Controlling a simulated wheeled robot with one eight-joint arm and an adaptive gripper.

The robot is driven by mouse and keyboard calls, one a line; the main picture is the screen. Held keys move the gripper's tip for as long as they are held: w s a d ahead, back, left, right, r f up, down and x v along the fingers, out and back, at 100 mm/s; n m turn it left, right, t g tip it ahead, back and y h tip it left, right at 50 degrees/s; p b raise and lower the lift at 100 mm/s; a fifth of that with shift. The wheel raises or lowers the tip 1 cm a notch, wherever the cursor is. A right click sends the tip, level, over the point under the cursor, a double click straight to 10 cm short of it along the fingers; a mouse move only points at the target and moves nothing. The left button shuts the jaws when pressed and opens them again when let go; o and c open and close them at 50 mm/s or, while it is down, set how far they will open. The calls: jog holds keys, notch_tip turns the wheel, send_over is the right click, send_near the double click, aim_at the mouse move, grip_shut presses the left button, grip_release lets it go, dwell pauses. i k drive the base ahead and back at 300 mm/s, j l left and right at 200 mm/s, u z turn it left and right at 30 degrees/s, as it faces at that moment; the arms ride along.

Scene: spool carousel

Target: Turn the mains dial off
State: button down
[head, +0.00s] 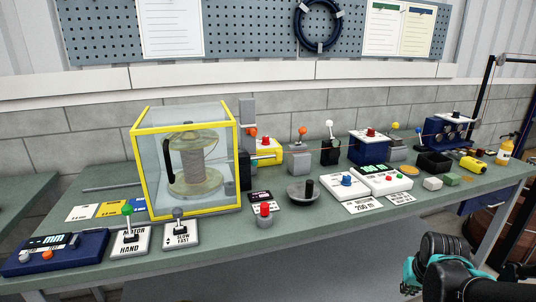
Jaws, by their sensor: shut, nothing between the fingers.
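A small grey dial with a red knob (264,211) stands near the front middle of the bench, with a dark-and-white label plate (261,197) behind it. Other red knobs sit on a white box (392,178), a navy box (369,148) and a yellow box (266,154). The lettering is too small to tell which is the mains dial. My black and teal gripper (428,266) is at the lower right, in front of the bench, apart from all the knobs. It is shut and empty; its fingertips are hard to make out.
A yellow-framed clear guard (187,212) encloses a spool (190,160) at left. Levers on plates marked HAND (130,236) and SLOW/FAST (180,234) stand before it. A grey disc with a black post (303,192) is mid-bench.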

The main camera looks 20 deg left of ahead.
aim_at(266, 140)
jog(key=l+u, duration=0.45)
jog(key=u, duration=0.2)
